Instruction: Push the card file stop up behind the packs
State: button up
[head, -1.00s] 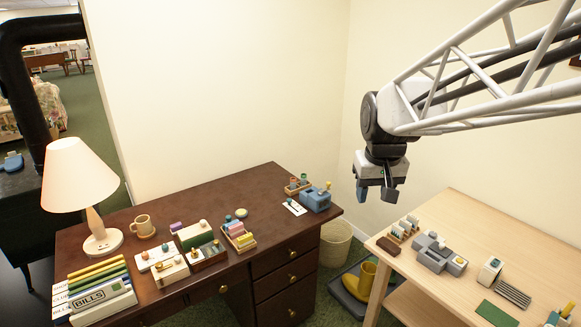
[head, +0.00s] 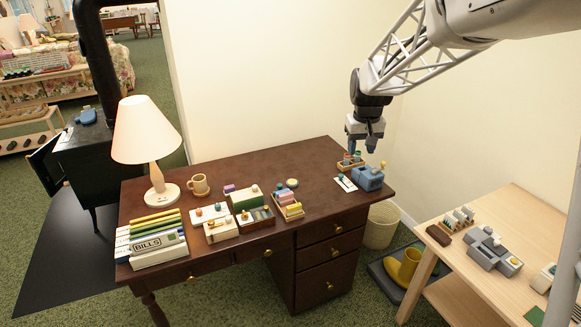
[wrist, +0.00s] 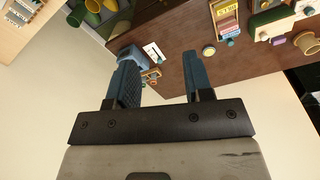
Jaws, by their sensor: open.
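The card file looks to be the narrow wooden tray (head: 298,215) on the dark desk, holding coloured packs (head: 287,200) in a row. A teal knob (head: 282,187) at its back end seems to belong to the stop, though it is too small to be sure. In the wrist view the packs (wrist: 226,18) show at the top, with the teal knob (wrist: 230,42) below them. My gripper (head: 365,150) is open and empty, pointing down above the back right of the desk, to the right of the card file and apart from it. The fingers (wrist: 161,68) also show in the wrist view.
A blue device (head: 369,180) and a small wooden tray (head: 350,165) stand just below my gripper. A box with a green side (head: 245,200) and a dark tray (head: 256,218) crowd the card file's left. The desk's middle back (head: 270,165) is clear.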

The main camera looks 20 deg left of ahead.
jog(key=w+a+f+n, duration=0.1)
jog(key=w+a+f, duration=0.35)
jog(key=a, duration=0.25)
jog(key=w+a+f+n, duration=0.1)
jog(key=w+a+f, duration=0.3)
jog(key=a+f, duration=0.3)
jog(key=n+g, duration=0.1)
jog(key=n, duration=0.1)
send_over(280, 184)
notch_tip(280, 184, down, 13)
jog(key=shift+s+d+r, duration=0.1)
jog(key=shift+s+r, duration=0.05)
jog(key=shift+r, duration=0.05)
jog(key=shift+f, duration=0.15)
jog(key=shift+f, duration=0.2)
